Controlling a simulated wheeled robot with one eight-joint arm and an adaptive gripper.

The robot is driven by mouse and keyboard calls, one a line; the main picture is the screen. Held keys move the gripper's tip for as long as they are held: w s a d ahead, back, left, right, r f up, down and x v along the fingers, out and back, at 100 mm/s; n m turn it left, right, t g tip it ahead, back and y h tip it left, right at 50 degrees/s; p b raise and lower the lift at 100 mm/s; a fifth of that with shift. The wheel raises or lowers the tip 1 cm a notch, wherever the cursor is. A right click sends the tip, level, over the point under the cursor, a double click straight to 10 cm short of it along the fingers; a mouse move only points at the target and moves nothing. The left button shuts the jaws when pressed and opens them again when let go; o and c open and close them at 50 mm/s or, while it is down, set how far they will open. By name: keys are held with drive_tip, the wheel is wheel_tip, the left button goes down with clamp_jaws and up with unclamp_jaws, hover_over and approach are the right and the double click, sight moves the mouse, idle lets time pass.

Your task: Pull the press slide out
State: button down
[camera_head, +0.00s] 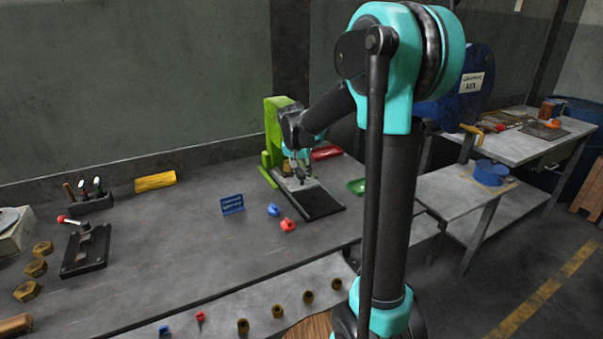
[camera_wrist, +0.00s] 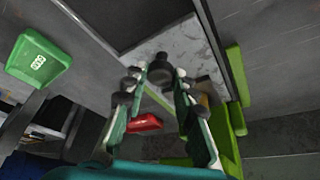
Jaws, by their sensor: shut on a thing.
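The green press (camera_head: 272,140) stands at the back of the workbench; part of its frame also shows in the wrist view (camera_wrist: 236,78). The press slide is a light grey plate (camera_wrist: 195,50) with a dark round knob (camera_wrist: 160,70). It lies by the press above a dark base (camera_head: 320,204). My gripper (camera_head: 299,168) is over the plate, beside the press. In the wrist view my gripper (camera_wrist: 158,84) has its fingers around the knob, shut on it. My fingers hide part of the knob, and my wrist hides part of the press.
A blue sign (camera_head: 232,204), a blue piece (camera_head: 273,209) and a red piece (camera_head: 288,225) are on the bench, left of the base. A green tray (camera_head: 356,187) is to its right. A red tray (camera_head: 326,153) lies behind.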

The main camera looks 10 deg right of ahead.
drive_tip(key=s+d, duration=0.1)
drive_tip(key=s, duration=0.3)
drive_tip(key=s+d, duration=0.1)
drive_tip(key=s, duration=0.3)
drive_tip(key=s+d, duration=0.2)
drive_tip(key=s, duration=0.2)
drive_tip(key=c, duration=1.2)
unclamp_jaws()
drive_tip(key=v, duration=1.2)
drive_tip(key=shift+a, duration=0.1)
